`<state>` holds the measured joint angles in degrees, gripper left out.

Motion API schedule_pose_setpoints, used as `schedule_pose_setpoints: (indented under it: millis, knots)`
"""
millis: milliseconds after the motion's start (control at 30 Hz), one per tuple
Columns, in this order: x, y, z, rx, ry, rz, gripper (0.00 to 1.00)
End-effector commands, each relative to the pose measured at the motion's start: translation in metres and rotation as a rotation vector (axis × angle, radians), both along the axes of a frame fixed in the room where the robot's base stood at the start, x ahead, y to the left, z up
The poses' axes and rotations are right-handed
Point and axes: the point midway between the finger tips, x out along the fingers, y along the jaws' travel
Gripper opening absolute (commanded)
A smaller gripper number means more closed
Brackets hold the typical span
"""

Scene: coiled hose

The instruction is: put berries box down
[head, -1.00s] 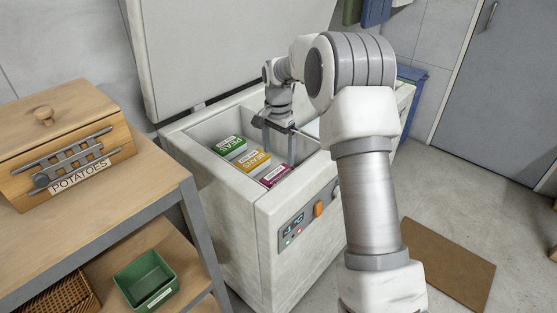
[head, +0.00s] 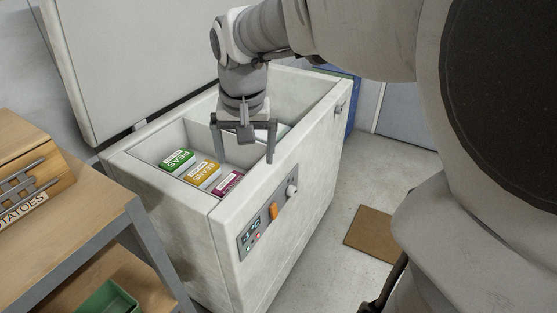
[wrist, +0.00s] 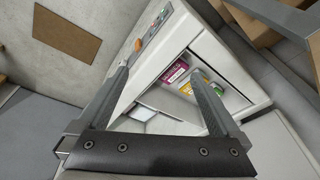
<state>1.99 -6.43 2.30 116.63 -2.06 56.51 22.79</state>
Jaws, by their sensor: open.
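The purple-magenta box (head: 229,182), its label too small to read, stands at the near end of a row in the chest freezer's left compartment. It also shows in the wrist view (wrist: 174,71), between and beyond the fingers. Beside it stand the yellow beans box (head: 203,174) and the green peas box (head: 178,160). My gripper (head: 243,158) is open and empty, pointing down over the freezer, above and to the right of the purple box. Nothing is between its fingers. The lower part of the purple box is hidden by the freezer's front wall.
The chest freezer (head: 190,240) has its lid (head: 130,60) raised behind. A divider separates the left compartment from the right, where a pale flat thing partly shows. A wooden shelf unit (head: 90,215) stands close on the left. A brown mat (head: 375,232) lies on the floor right.

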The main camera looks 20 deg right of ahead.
Motion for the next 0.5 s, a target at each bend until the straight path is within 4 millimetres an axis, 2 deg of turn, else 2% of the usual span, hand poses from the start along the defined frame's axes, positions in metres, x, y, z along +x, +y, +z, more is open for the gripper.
schedule_pose_setpoints:
  millis: [33, 100, 300, 500]
  knots:
    - [-0.021, 0.005, 0.027, -0.012, -0.084, 0.046, 1.0]
    - [-0.044, 0.005, 0.029, -0.026, -0.112, 0.099, 1.0]
    - [-0.103, 0.004, 0.023, -0.066, -0.187, 0.235, 1.0]
    - [-0.14, 0.004, 0.009, -0.096, -0.236, 0.329, 1.0]
